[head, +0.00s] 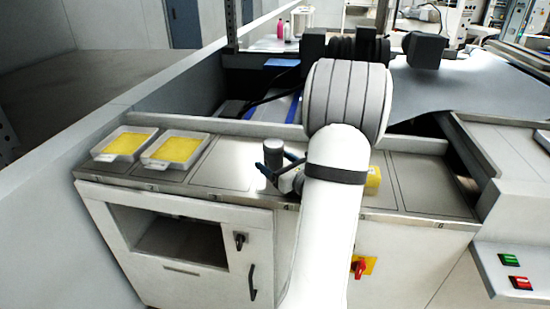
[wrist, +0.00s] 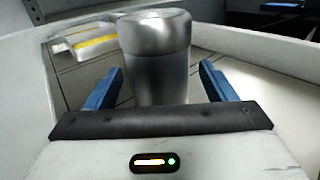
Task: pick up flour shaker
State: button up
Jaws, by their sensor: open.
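The flour shaker is a grey metal cylinder with a lighter lid, standing upright on the steel counter. In the wrist view the flour shaker (wrist: 156,62) stands between the two blue fingers of my gripper (wrist: 154,88), with a gap showing on each side. In the head view the shaker (head: 273,153) is near the middle of the counter, and my gripper (head: 281,162) is around it. The gripper is open. The shaker's lower part is hidden by my gripper in the wrist view.
Two white trays with yellow contents, a left one (head: 123,144) and a right one (head: 174,150), sit on the counter's left. A yellow object (head: 373,181) is partly hidden behind my arm. A raised ledge (head: 235,127) runs behind the counter (head: 222,166). Counter space between trays and shaker is clear.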

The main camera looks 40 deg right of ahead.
jog(key=shift+w, duration=1.45)
jog(key=shift+c, duration=0.5)
jog(key=c, duration=1.1)
